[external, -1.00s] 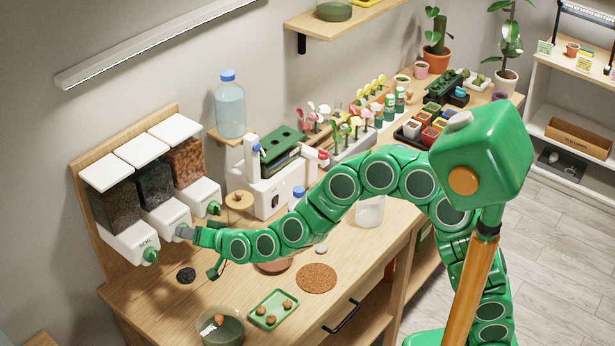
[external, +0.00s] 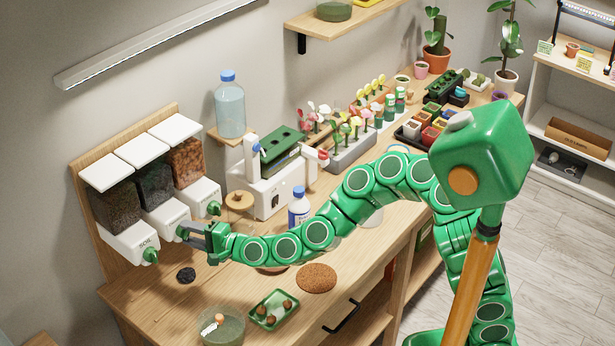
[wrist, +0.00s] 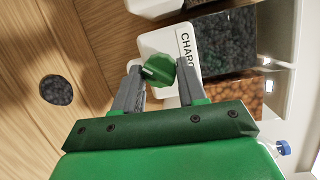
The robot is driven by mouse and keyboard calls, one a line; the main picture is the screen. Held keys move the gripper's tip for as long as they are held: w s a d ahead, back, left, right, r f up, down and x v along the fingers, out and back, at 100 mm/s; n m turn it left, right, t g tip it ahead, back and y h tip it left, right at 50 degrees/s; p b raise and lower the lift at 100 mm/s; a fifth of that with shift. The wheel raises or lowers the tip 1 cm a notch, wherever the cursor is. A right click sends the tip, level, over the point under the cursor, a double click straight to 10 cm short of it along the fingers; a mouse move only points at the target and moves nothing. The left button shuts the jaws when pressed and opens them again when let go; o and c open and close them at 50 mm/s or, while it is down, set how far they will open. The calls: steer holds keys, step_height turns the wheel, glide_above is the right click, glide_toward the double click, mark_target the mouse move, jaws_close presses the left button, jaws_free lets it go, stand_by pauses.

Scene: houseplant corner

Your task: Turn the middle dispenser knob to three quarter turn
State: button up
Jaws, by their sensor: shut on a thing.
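Three white dispensers with clear hoppers stand in a row on a wooden backboard at the left of the external view. The middle dispenser (external: 165,213) holds dark chunks, and its label, starting "CHARC", shows in the wrist view (wrist: 185,45). Its green knob (wrist: 157,68) sits between my two grey fingers in the wrist view, with its raised grip lying slightly tilted. My gripper (wrist: 158,73) is shut on this knob. In the external view my gripper (external: 188,231) reaches the dispenser front from the right and mostly hides the knob.
The soil dispenser (external: 130,243) and its green knob (external: 150,256) are close on the left. The right dispenser (external: 198,192) is close on the other side. A dark pile (external: 186,274) lies on the bench below. A blue-capped bottle (external: 299,207) stands behind my arm.

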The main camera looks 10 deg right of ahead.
steer(key=m, duration=0.3)
steer(key=m+t+y, duration=0.1)
steer(key=shift+w+f+m, duration=0.1)
steer(key=shift+f+m, duration=0.2)
steer(key=m, duration=0.3)
steer(key=m+t, duration=0.1)
steer(key=m, duration=0.2)
steer(key=shift+f+t+y, duration=0.1)
steer(key=shift+t+y, duration=0.2)
steer(key=shift+y, duration=0.1)
steer(key=o, duration=1.1)
steer(key=shift+c, duration=0.2)
steer(key=v, duration=0.7)
steer(key=shift+s+d, duration=0.3)
steer(key=shift+s, duration=0.05)
